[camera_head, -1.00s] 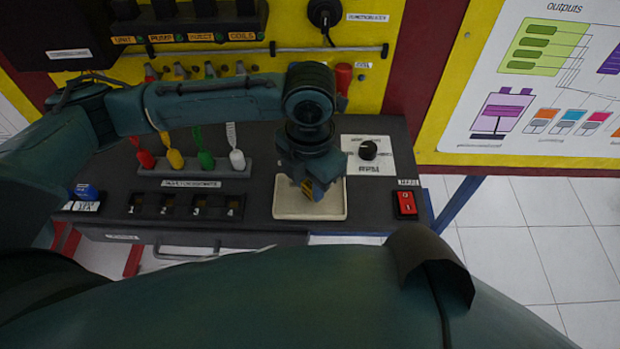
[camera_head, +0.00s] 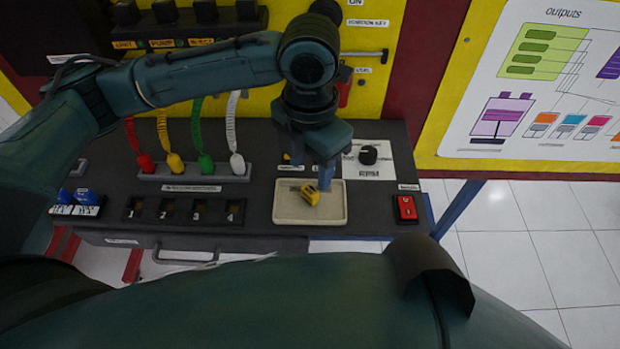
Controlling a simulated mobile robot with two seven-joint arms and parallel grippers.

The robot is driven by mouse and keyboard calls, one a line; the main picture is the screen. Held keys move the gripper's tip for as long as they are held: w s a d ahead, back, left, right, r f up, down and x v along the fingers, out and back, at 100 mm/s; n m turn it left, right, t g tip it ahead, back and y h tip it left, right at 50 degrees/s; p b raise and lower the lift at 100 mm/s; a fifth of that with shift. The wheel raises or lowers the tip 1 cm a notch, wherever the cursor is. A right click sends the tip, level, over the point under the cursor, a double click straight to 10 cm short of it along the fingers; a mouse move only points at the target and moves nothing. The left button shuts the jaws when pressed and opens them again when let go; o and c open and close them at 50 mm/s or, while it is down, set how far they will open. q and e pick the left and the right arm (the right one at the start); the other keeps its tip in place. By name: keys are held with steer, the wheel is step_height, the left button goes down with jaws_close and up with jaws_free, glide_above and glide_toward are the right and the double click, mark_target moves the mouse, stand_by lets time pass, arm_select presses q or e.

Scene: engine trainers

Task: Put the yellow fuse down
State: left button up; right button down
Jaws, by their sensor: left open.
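The yellow fuse (camera_head: 310,193) lies in the shallow beige tray (camera_head: 283,214) on the dark bench top, a little right of the tray's middle. My left gripper (camera_head: 312,178) is open above the back part of the tray, pointing down, with its fingers apart. It appears clear of the fuse, though one fingertip is close behind it in the picture. My right gripper is not in view.
Left of the tray are several numbered slots (camera_head: 185,210) and a rack (camera_head: 193,171) with coloured plugs on coiled leads. A black dial (camera_head: 368,154) stands behind right, and a red switch (camera_head: 406,208) to the right. Blue blocks (camera_head: 86,197) sit far left.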

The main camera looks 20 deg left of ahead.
mark_target(310, 190)
arm_select(q)
step_height(310, 190, up, 6)
steer(key=shift+f, duration=0.15)
stand_by(0.6)
